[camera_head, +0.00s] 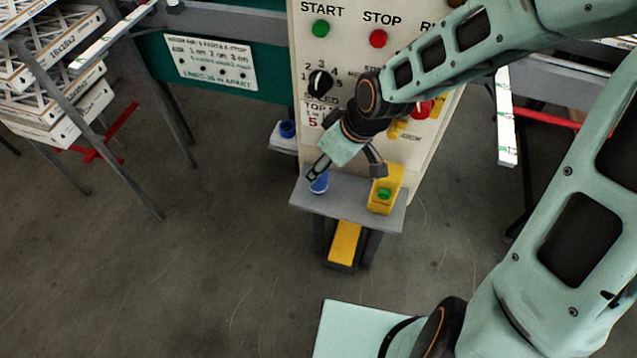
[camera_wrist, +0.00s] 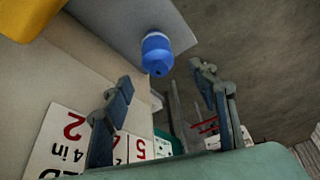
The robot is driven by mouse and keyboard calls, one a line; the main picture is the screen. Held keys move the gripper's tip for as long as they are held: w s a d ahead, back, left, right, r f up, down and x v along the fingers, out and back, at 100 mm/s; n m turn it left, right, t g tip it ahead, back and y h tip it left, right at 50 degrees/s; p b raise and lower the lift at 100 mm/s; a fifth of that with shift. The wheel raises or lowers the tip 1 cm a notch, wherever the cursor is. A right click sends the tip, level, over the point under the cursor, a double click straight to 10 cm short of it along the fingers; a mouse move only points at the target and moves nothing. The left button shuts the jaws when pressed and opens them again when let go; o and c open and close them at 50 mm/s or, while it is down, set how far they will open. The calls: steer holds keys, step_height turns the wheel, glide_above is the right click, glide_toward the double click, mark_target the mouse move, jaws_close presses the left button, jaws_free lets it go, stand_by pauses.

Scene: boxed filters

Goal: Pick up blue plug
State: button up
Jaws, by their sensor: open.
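The blue plug (camera_head: 319,184) stands on the left part of a small grey shelf (camera_head: 345,205) in front of the control panel. In the wrist view the blue plug (camera_wrist: 156,53) shows whole, beyond the fingertips and roughly between them in the picture. My gripper (camera_head: 345,171) is open and empty, just above the shelf. Its left finger in the head view is close to the plug and partly overlaps it; I cannot tell whether they touch. In the wrist view the two fingers of my gripper (camera_wrist: 166,78) stand wide apart.
A yellow block with a green button (camera_head: 384,193) stands on the shelf's right side, near my gripper. The control panel (camera_head: 350,50) with buttons and a knob rises behind. Another blue item (camera_head: 287,129) sits on a ledge farther back. Stacked boxed filters (camera_head: 55,85) are at far left.

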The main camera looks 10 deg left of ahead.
mark_target(318, 181)
steer(key=shift+b+x, duration=1.35)
steer(key=shift+x, duration=1.5)
steer(key=shift+d, duration=0.1)
steer(key=shift+c, duration=0.7)
steer(key=c, duration=1.2)
